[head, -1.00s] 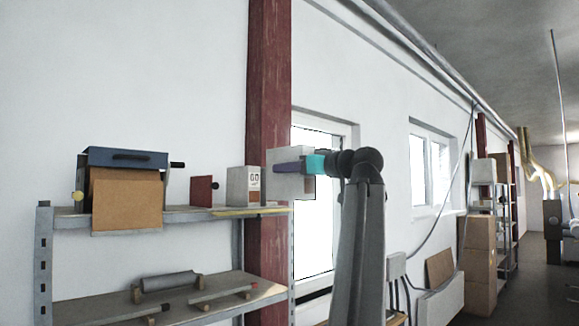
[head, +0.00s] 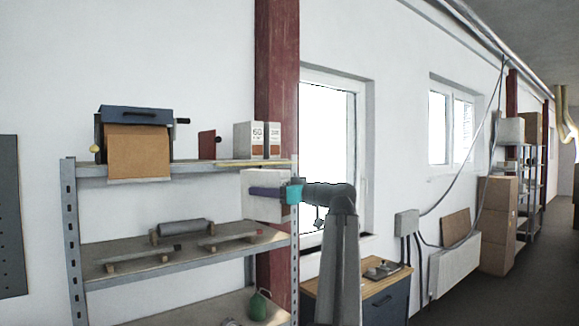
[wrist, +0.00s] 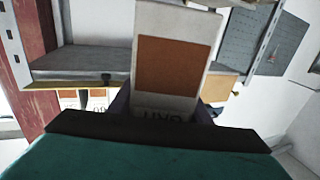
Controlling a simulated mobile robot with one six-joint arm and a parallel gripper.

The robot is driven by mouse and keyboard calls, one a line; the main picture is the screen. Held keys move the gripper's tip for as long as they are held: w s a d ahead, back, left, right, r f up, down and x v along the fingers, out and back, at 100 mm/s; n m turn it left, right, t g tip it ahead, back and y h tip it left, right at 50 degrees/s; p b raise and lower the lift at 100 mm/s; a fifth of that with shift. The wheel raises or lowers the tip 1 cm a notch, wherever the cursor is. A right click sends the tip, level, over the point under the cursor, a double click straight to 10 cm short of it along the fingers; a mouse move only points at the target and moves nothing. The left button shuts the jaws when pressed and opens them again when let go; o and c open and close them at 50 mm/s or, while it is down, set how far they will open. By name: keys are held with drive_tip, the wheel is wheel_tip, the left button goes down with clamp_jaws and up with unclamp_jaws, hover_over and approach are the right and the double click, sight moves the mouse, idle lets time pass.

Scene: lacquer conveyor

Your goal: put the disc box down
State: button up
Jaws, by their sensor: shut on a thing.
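My gripper (head: 268,191) is shut on the disc box (head: 256,207), a pale white carton. In the head view the carton is in front of the shelf rack, between its upper and middle boards. I cannot tell from this view whether it touches the rack. In the wrist view the disc box (wrist: 176,62) shows an orange-brown square label and upside-down lettering, partly hidden by the gripper. The fingers lie on either side of it.
The upper shelf (head: 205,166) holds an orange-fronted machine (head: 138,145), a dark red plate (head: 207,144) and two white cartons (head: 249,140). The middle shelf (head: 190,255) carries rollers on wooden rests. A green container (head: 257,305) stands lower. A wood-topped cabinet (head: 375,285) is at right.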

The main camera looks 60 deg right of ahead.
drive_tip(key=w+a+f+n+g+y+b, duration=0.1)
drive_tip(key=w+a+f+n+y, duration=0.15)
drive_tip(key=w+a+f, duration=0.65)
drive_tip(key=w+a+f+n+y, duration=0.1)
drive_tip(key=w+a+f+y, duration=0.15)
drive_tip(key=a+f, duration=0.7)
drive_tip(key=w+a+f+n+g+y+b, duration=0.1)
drive_tip(key=w+a+f+n+y, duration=0.15)
drive_tip(key=w+a+f, duration=0.7)
drive_tip(key=s+a+f+n+g+y, duration=0.2)
drive_tip(key=s+a+f+y, duration=0.1)
drive_tip(key=a+f, duration=1.1)
drive_tip(key=s+a+f+n+g+y+b, duration=0.1)
drive_tip(key=s+a+f+n+g+y, duration=0.1)
drive_tip(key=a+f, duration=1.2)
drive_tip(key=shift+s+a+f+n+g+y, duration=0.4)
drive_tip(key=shift+s+a+g+y, duration=0.3)
drive_tip(key=shift+s+a+y, duration=0.4)
drive_tip(key=shift+s+a+r, duration=0.1)
drive_tip(key=shift+a, duration=0.05)
